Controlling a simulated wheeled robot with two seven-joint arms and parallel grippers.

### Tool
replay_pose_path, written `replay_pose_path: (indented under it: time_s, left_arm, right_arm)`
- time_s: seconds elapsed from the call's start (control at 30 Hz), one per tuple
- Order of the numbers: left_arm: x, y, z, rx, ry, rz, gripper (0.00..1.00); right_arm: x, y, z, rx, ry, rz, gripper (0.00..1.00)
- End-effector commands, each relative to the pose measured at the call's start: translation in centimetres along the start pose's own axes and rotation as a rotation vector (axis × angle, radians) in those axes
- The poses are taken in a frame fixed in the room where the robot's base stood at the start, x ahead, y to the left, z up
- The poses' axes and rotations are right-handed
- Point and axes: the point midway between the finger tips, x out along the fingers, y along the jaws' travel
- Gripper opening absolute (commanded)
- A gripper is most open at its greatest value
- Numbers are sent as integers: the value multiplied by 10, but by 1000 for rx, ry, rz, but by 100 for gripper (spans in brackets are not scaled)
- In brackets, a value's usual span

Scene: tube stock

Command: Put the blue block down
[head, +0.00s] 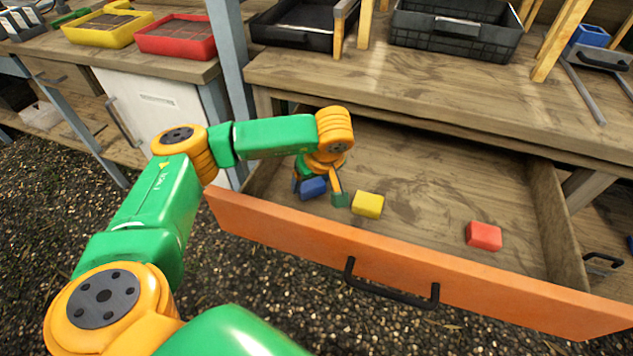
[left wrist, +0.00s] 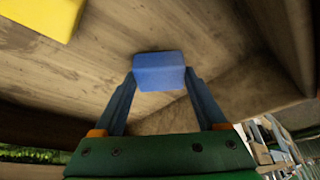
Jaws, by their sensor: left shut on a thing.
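The blue block (head: 313,188) is at the left end of the open drawer (head: 440,185). My left gripper (head: 316,190) is shut on it, with one finger on each side in the left wrist view, where the blue block (left wrist: 158,71) shows between the fingertips. I cannot tell whether the block touches the drawer floor. A yellow block (head: 367,204) lies in the drawer just right of my gripper. It also shows at the top left of the left wrist view (left wrist: 40,15). My right gripper is not in view.
A red block (head: 484,236) lies toward the right of the drawer. The orange drawer front (head: 300,246) with a black handle (head: 390,290) rises along the near side. The bench top (head: 440,90) overhangs the back. The drawer floor between yellow and red is clear.

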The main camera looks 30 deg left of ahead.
Motion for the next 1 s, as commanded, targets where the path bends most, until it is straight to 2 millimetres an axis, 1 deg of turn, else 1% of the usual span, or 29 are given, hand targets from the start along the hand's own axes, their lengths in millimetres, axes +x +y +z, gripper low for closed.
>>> replay_pose_path:
  time_s: [0.03,0.23,0.33,0.37,0.4,0.43,0.47,0.67,0.73,0.77,0.87,1.0]
  left_arm:
    - [7,-1,3,1,-1,-3,19]
    - [7,0,3,0,0,0,19]
    - [10,0,4,0,0,0,19]
    - [10,0,4,0,0,0,76]
    - [9,0,4,0,0,0,87]
    - [9,0,4,0,0,0,95]
    - [9,0,4,0,0,0,100]
    - [8,0,4,0,0,0,100]
    - [3,0,1,0,0,0,100]
    - [2,0,2,0,0,2,100]
    - [-17,1,2,2,0,6,100]
    - [-54,2,2,1,2,7,100]
  right_arm:
    - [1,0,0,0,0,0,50]
    - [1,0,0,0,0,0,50]
    - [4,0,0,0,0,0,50]
    - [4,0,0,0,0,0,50]
    - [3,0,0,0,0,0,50]
    - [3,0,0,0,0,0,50]
    - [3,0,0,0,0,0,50]
    - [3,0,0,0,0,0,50]
    - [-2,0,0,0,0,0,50]
    - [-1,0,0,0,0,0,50]
    - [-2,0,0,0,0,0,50]
    - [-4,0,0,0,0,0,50]
